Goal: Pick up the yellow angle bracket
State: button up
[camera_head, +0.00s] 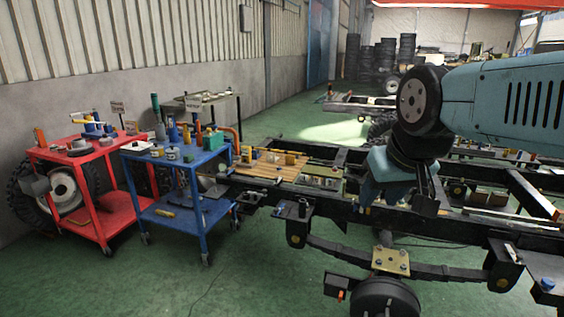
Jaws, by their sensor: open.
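My gripper (385,194) hangs at the end of my teal arm, over the black chassis frame at right of centre. Its jaws are open, and I see nothing held between them. A small yellow piece (290,159) stands on a wooden board (262,170) on the frame, left of my gripper and apart from it. It may be the yellow angle bracket, but it is too small to tell its shape. My arm and gripper hide part of the frame behind them.
A blue cart (180,218) and a red cart (103,207), both loaded with tools and parts, stand at left. The chassis rail (335,206) runs across the middle, with small parts along it. Tyres (385,55) are stacked at the back. Green floor (245,275) is clear in front.

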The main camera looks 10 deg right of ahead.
aim_at(290, 160)
jog(key=u, duration=0.15)
jog(key=i, duration=0.95)
jog(key=z, duration=0.1)
